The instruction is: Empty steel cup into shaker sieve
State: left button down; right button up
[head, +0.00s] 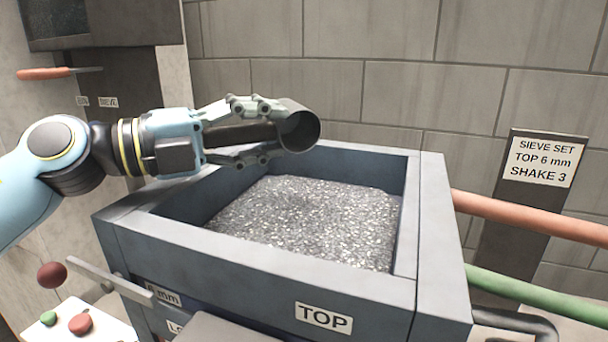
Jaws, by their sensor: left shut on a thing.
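The steel cup (298,128) is a dark grey cylinder above the back left part of the shaker sieve. It lies tilted on its side, with its mouth facing right and toward me. My left gripper (262,132) is shut on the cup, with one finger above it and one below. The shaker sieve (270,262) is a blue-grey square box labelled TOP. Grey and white granular material (310,220) covers its floor. I see no material falling from the cup, and its depth is in shadow. My right gripper is not in view.
A sign (541,160) reads SIEVE SET TOP 6 mm SHAKE 3. An orange bar (535,218) and a green bar (535,292) run at the right. A panel with red and green knobs (80,323) stands front left. A block wall closes the back.

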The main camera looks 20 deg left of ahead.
pick_arm(q)
jog(key=n, duration=0.3)
jog(key=shift+w+a+f, duration=0.3)
jog(key=w+a+r+n+p, duration=0.6)
jog(key=n+p, duration=1)
jog(key=p, duration=0.1)
jog(key=shift+w+r, duration=0.15)
jog(key=shift+w, duration=0.2)
